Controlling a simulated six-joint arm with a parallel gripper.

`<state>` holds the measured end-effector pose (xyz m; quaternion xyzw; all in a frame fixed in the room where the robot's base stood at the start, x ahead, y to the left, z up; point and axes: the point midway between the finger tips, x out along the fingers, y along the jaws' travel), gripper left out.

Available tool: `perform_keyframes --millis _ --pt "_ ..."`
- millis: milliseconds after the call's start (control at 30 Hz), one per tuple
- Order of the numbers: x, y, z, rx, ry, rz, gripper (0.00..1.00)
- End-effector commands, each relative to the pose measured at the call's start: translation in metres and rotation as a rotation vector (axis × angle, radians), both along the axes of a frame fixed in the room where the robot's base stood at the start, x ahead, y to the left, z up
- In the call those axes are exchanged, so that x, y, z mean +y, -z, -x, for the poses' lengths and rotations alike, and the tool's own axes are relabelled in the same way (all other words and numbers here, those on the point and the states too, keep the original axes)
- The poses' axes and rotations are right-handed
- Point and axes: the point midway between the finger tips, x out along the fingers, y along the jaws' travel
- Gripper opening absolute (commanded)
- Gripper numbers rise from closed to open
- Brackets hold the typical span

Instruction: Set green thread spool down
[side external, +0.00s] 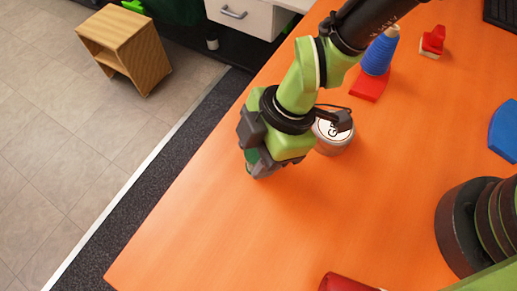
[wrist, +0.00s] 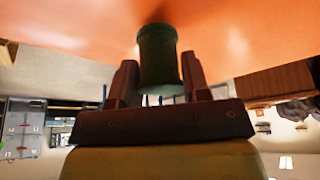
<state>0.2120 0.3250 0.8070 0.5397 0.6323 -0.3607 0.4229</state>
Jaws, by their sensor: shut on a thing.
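The green thread spool (wrist: 158,58) is between the two fingers of my gripper (wrist: 158,85) in the wrist view. It looks dark green, with a wider rim at the end toward the orange surface. In the side external view my gripper (side external: 258,160) is low over the orange table (side external: 260,230), near its left edge, shut on the spool. Only a small green part of the spool (side external: 252,156) shows there; the fingers hide the rest. Whether the spool touches the table I cannot tell.
A round tin with a white lettered lid (side external: 333,132) stands close right of my gripper. A blue cone spool on a red base (side external: 375,60), a red and white item (side external: 432,42) and a blue object (side external: 503,130) lie farther right. The table's front middle is clear.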

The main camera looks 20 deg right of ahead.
Motion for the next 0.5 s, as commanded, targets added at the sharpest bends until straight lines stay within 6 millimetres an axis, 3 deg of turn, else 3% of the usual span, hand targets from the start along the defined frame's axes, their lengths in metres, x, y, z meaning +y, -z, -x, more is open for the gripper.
perform_keyframes --millis 100,467,500 --pt "-0.0001 0.0089 0.0000 0.000 0.001 0.000 0.20" --pt "0.0000 0.0120 -0.0002 -0.001 0.000 0.000 0.20" --pt "0.0001 0.0115 -0.0002 -0.001 0.000 0.000 0.52"
